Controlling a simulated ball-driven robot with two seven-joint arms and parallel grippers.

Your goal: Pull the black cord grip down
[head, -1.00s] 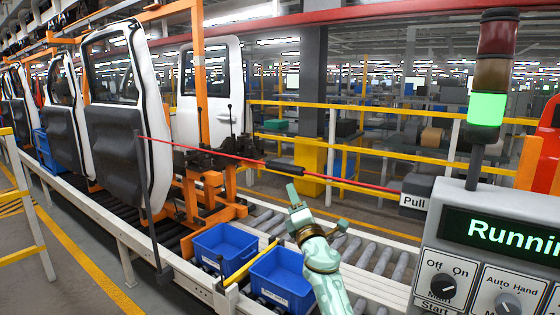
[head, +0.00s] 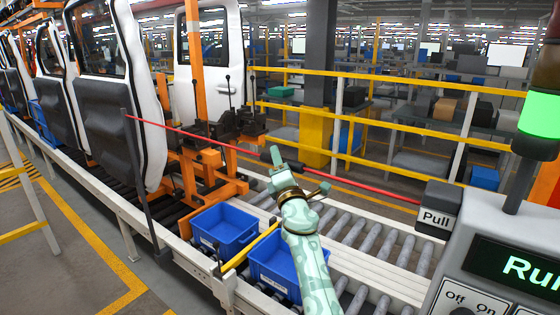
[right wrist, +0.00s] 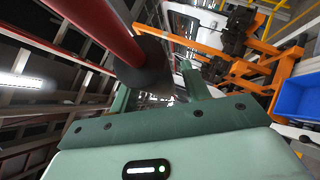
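The red cord (head: 205,137) runs from a post at the left to a box marked Pull (head: 438,207) at the right. Its black grip (head: 264,155) is partly hidden behind a fingertip of my right gripper (head: 298,174). The gripper's two fingers are spread and it is open. In the right wrist view the black grip (right wrist: 150,66) and red cord (right wrist: 105,28) look large and close, near the left finger and towards the gap between the fingers (right wrist: 158,95). I cannot tell whether they touch. My left gripper is not in view.
Two blue bins (head: 224,229) stand by the roller conveyor (head: 368,240) below my right arm. White doors (head: 208,65) hang along the line at left. A control panel (head: 500,250) and a green-lit signal tower (head: 539,115) stand at right. Yellow railings (head: 400,85) run behind.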

